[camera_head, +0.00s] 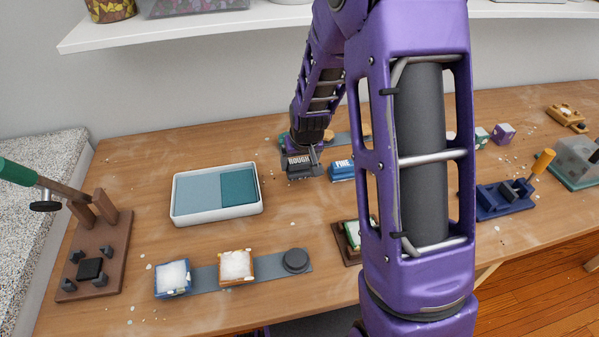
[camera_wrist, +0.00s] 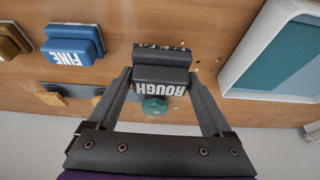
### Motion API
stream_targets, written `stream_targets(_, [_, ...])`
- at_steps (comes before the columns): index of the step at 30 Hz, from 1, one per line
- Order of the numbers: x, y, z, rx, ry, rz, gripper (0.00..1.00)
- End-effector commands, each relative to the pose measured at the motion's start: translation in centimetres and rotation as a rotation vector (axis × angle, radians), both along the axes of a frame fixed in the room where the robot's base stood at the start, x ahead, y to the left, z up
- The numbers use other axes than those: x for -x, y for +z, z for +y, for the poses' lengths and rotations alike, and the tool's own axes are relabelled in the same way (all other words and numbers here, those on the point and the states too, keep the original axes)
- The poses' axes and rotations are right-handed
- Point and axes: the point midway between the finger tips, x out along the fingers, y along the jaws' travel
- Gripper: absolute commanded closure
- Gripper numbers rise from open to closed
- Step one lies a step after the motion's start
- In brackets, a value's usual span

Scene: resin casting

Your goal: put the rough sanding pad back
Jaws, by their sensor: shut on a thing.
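The rough sanding pad (camera_head: 301,166) is a dark grey block with white "ROUGH" lettering. It is just left of the blue "FINE" pad (camera_head: 342,170), towards the back of the wooden table. My gripper (camera_head: 305,157) is shut on the rough pad from behind. In the wrist view the rough pad (camera_wrist: 160,76) sits between the two fingers of my gripper (camera_wrist: 160,82), and the blue fine pad (camera_wrist: 73,44) is apart from it to the left. I cannot tell whether the rough pad touches the table.
A white tray (camera_head: 217,219) with blue-grey and teal areas inside lies to the left. A grey strip (camera_head: 205,275) with two filled moulds and a black disc is in front. A brown stand (camera_head: 112,255) is at far left. My arm hides part of the table's middle.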

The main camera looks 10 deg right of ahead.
Motion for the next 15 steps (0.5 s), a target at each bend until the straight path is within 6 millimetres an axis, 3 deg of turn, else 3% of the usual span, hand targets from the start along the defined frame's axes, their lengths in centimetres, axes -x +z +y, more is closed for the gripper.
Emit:
stream_targets(7, [0.1, -3.3, 0.0, 0.000, 0.000, 0.003, 0.68])
stream_targets(15, [0.0, -3.4, 0.0, 0.000, 0.000, -0.001, 0.68])
